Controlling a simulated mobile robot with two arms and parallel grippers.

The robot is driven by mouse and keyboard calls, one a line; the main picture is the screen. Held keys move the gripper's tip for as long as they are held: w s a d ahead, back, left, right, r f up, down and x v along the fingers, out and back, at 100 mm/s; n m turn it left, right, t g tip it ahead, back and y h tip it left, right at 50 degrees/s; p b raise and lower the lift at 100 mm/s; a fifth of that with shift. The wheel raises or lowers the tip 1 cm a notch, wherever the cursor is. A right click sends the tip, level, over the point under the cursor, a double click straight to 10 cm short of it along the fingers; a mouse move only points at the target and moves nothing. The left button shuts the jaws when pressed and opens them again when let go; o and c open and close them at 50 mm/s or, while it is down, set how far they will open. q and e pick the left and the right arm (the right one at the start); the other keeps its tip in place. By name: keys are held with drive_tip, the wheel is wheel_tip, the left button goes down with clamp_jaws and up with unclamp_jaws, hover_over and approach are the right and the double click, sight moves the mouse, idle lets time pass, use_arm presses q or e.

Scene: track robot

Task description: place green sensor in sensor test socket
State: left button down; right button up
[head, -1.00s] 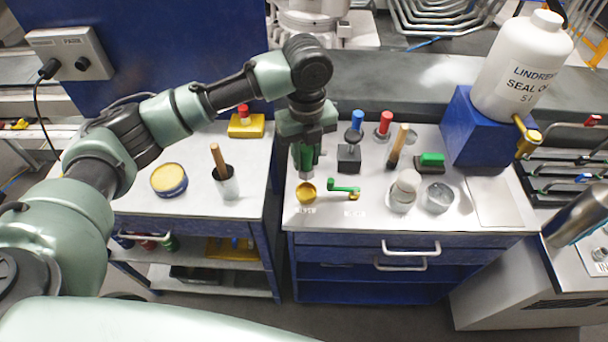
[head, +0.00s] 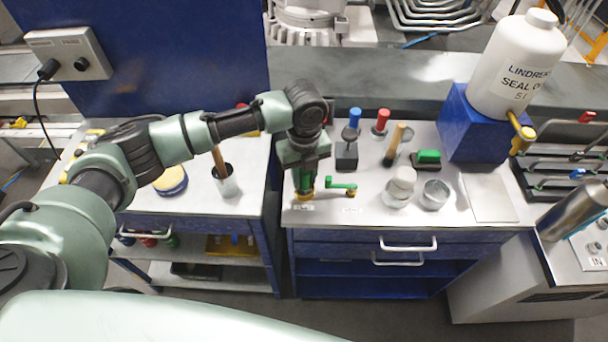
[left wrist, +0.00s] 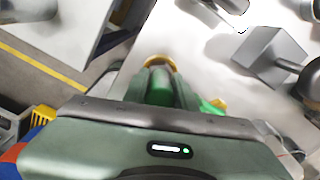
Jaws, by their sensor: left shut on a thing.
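A green sensor (left wrist: 160,88) is between the fingers of my left gripper (head: 304,183), which is shut on it. The gripper points down at the front left of the right-hand bench top. The test socket, a round brass-yellow fitting (head: 305,196), is directly below the fingers and mostly covered by them. Its rim (left wrist: 159,62) shows just beyond the sensor in the left wrist view. I cannot tell how far the sensor's lower end is inside it. My right gripper is not in view.
A white-capped jar (head: 400,188) and a metal cup (head: 435,194) are farther right. A gap separates the left bench.

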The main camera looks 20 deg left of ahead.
use_arm(q)
drive_tip(key=c, duration=1.1)
unclamp_jaws()
drive_tip(key=shift+f, duration=0.1)
drive_tip(key=shift+c, duration=0.2)
wheel_tip(320, 180, up, 11)
drive_tip(key=b, duration=0.2)
drive_tip(key=shift+r+b, duration=0.2)
drive_tip(key=shift+b, duration=0.15)
drive_tip(key=shift+r, duration=0.55)
drive_tip(key=shift+f, duration=0.1)
